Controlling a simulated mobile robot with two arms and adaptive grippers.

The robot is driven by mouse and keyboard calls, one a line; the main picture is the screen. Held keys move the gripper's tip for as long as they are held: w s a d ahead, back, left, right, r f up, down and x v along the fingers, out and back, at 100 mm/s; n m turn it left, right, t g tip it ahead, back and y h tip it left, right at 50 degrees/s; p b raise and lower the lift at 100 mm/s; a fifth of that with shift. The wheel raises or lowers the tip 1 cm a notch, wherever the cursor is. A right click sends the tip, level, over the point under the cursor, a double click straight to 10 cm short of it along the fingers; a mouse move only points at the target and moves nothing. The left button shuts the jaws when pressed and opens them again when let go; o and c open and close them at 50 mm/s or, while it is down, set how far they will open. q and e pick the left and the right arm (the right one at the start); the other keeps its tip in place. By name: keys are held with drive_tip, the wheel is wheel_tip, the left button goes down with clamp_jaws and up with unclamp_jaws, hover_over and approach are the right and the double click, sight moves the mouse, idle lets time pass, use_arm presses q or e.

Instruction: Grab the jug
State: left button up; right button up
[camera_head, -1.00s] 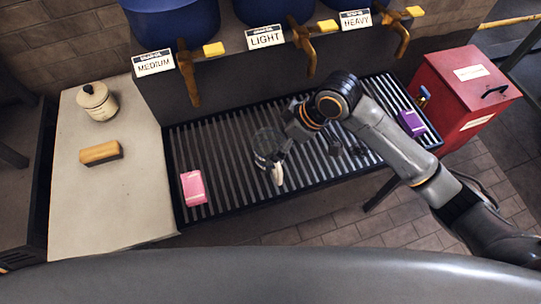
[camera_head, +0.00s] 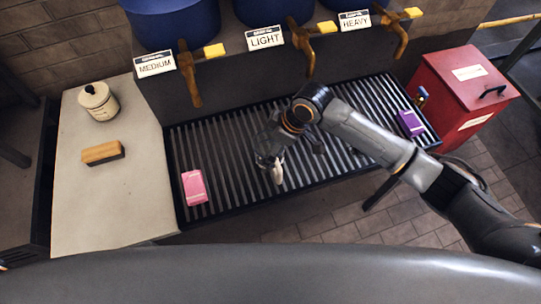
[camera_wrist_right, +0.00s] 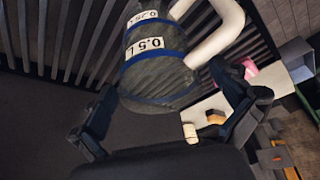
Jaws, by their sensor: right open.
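The jug (camera_wrist_right: 158,65) is a grey see-through vessel with blue bands, "0.5 L" and "0.25 L" labels and a white handle. In the head view the jug (camera_head: 278,174) is on the slatted grate, with its white handle showing and its body largely hidden by my right gripper. My right gripper (camera_head: 268,150) is open, right at the jug. In the right wrist view its open fingers (camera_wrist_right: 172,105) are on either side of the jug's near end; I cannot tell whether they touch it. My left gripper is not in view.
A pink block (camera_head: 194,188) and a purple block (camera_head: 410,123) lie on the grate (camera_head: 225,150). Taps labelled MEDIUM, LIGHT and HEAVY hang behind it. A cream pot (camera_head: 99,101) and a brush-like block (camera_head: 102,153) stand on the left counter. A red box (camera_head: 460,95) stands at right.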

drive_tip(key=shift+p+x, duration=0.3)
drive_tip(key=shift+x, duration=1.9)
drive_tip(key=shift+d, duration=0.1)
drive_tip(key=c, duration=1.3)
